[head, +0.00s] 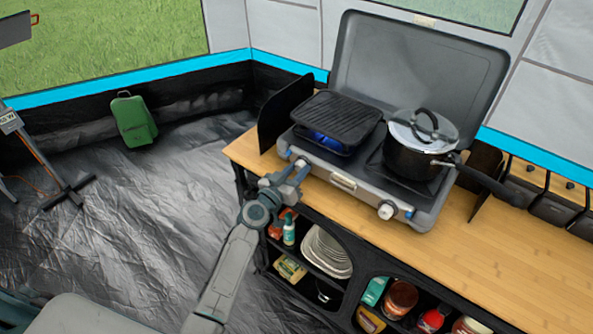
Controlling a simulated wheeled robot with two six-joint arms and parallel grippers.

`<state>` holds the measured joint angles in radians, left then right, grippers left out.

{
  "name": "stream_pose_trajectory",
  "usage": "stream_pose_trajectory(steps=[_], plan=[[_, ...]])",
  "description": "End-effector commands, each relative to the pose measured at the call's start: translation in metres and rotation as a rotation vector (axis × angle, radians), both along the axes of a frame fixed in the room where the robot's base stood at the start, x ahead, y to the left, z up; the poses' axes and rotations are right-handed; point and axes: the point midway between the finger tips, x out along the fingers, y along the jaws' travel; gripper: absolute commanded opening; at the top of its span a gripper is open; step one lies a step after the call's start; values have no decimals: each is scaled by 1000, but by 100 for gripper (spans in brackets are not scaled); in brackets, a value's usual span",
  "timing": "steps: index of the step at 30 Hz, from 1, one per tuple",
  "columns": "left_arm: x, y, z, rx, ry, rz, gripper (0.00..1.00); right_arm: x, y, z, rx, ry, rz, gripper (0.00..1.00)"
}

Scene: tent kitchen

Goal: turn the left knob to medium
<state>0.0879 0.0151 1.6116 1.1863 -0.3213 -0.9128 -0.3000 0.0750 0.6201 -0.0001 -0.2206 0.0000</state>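The grey two-burner camping stove (343,183) stands on the wooden counter with its lid raised. Its right knob (386,210) is white and in plain sight on the front panel. The left knob is hidden behind my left gripper (298,170), which is at the left end of the stove's front panel. I cannot tell whether its fingers touch the knob or how far apart they are. A blue flame (325,141) shows under the black griddle (341,114) on the left burner. My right gripper is out of view.
A black pot (410,161) with a glass lid sits on the right burner, its long handle reaching right over the counter (500,262). Shelves below hold plates (327,251) and cans (400,297).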

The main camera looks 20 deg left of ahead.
Motion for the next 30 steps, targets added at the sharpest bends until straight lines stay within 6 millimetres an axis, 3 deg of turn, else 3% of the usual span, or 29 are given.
stream_pose_trajectory(steps=[11,30], plan=[[0,0,0,-74,27,1,8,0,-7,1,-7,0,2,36],[0,1,1,-517,188,0,8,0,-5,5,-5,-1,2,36]])
